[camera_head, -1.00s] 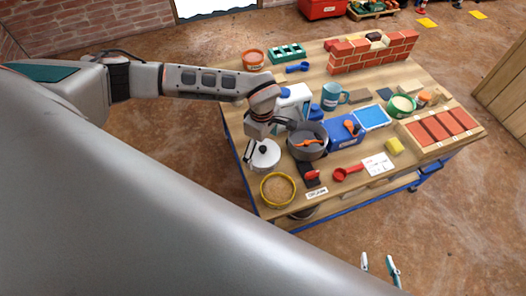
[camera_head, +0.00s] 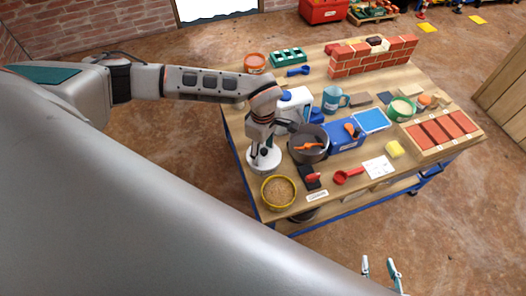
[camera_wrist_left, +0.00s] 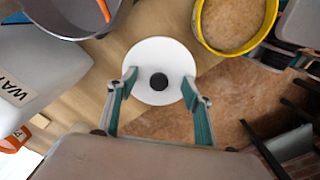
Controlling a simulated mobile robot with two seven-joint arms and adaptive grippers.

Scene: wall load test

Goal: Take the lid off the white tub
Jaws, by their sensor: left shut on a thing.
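The white tub (camera_head: 265,168) stands near the left front edge of the wooden table, partly covered by my left gripper. In the left wrist view its round white lid (camera_wrist_left: 160,52) has a black knob in the middle. The tub's body is hidden there below the lid. My left gripper (camera_wrist_left: 159,82) has come down over it, with one finger on each side of the lid, and is shut on it; in the head view it (camera_head: 264,152) points down. My right gripper (camera_head: 381,269) is open and empty at the bottom edge, away from the table.
A yellow-rimmed bowl of grain (camera_head: 278,192) stands close in front of the tub. A grey pot (camera_head: 308,143) with an orange tool and a white jug (camera_head: 293,106) stand close by. A brick wall (camera_head: 372,57) stands at the back.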

